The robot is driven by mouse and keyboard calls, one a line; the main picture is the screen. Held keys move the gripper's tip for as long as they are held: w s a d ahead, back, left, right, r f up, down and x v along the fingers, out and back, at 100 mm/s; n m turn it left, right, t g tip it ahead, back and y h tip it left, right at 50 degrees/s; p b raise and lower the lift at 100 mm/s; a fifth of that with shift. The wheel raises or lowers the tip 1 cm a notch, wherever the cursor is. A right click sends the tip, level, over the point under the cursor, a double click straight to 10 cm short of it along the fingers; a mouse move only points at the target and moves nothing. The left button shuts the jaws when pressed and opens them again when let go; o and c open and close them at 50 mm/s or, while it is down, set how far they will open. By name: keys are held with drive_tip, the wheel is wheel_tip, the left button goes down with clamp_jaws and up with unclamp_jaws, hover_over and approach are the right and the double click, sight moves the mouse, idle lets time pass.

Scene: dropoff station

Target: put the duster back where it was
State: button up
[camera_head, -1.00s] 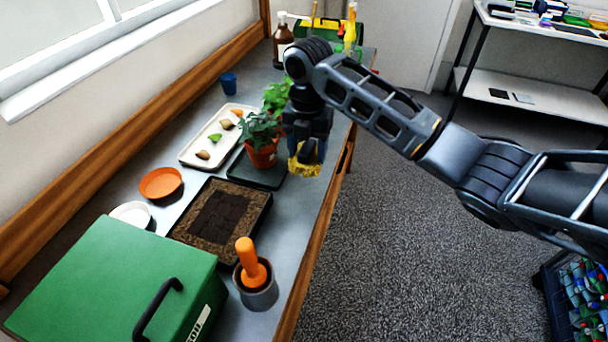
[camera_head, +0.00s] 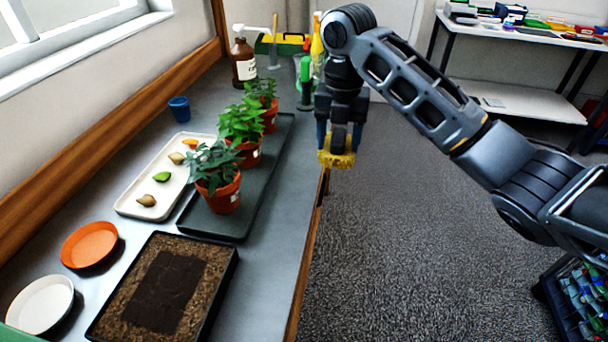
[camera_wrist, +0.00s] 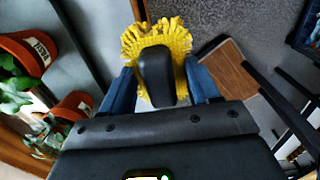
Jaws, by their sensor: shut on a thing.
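The duster (camera_head: 337,157) has a yellow fringed head and a dark handle. In the wrist view the duster (camera_wrist: 157,50) sits between the blue fingers of my gripper (camera_wrist: 160,88), with its dark back toward the camera. My gripper (camera_head: 340,135) is shut on it and points down. In the head view it hangs at the right edge of the bench (camera_head: 262,257), to the right of the potted plants. The duster looks clear of the bench top, though the exact height is hard to tell.
Several potted plants (camera_head: 219,196) stand on a dark tray (camera_head: 212,225). A soil tray (camera_head: 218,292), a white tray (camera_head: 128,203) and two saucers (camera_head: 89,244) lie nearer. A brown bottle (camera_head: 244,62) and a green-topped bottle (camera_head: 305,78) stand behind. Bare bench shows along the right edge.

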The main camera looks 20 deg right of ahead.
drive_tip(key=w+a+f, duration=0.1)
drive_tip(key=a, duration=0.1)
drive_tip(key=w+a+f, duration=0.1)
drive_tip(key=a+f, duration=0.1)
drive_tip(key=a, duration=0.1)
drive_tip(key=w+a+f, duration=0.2)
drive_tip(key=shift+a+f, duration=0.15)
drive_tip(key=shift+a, duration=0.05)
drive_tip(key=shift+s+f, duration=0.1)
drive_tip(key=shift+f, duration=1.85)
drive_tip(key=shift+f, duration=0.1)
drive_tip(key=o, duration=1)
wheel_tip(320, 180, up, 12)
drive_tip(key=shift+r, duration=0.15)
